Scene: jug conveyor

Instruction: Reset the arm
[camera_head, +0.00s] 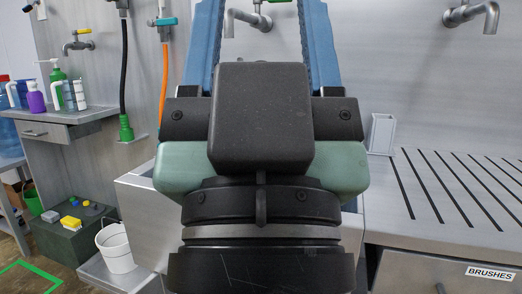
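My gripper (262,18) fills the middle of the view, seen from behind. It has a black body, green side parts and two long blue fingers that point up and away. The fingers stand wide apart, and the wall and a tap show through the gap. It looks open, with nothing seen between the fingers. The fingertips run off the top edge, so their ends are hidden. The gripper body hides much of the sink area behind it.
Behind is a metal wall with taps (473,15) and hoses (124,75). A slotted drainboard (391,190) lies right, above a "BRUSHES" drawer (445,275). Left are a shelf (50,122) with bottles (36,98), a white bucket (116,248) and a green box (70,238).

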